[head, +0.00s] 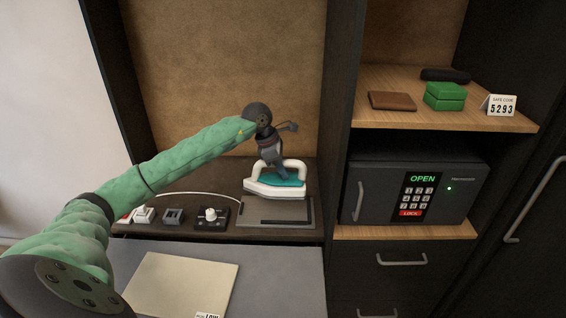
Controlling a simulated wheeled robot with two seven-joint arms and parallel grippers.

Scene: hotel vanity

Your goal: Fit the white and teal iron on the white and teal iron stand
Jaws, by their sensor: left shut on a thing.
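The white and teal iron (296,165) is at the back right of the vanity shelf, with its white handle loop up. My left gripper (271,163) reaches down from above and is shut on the iron's handle. A white base with a teal top (262,189) shows under the handle. I cannot tell how much of this is iron and how much is the stand, or whether the two touch. My right gripper is not in view.
A dark flat tray (259,213) lies just in front. Small switch-like items (173,215) and a dark box with a white knob (211,215) stand left of it. A dark upright panel (340,150) borders the niche on the right, beside the safe (380,205).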

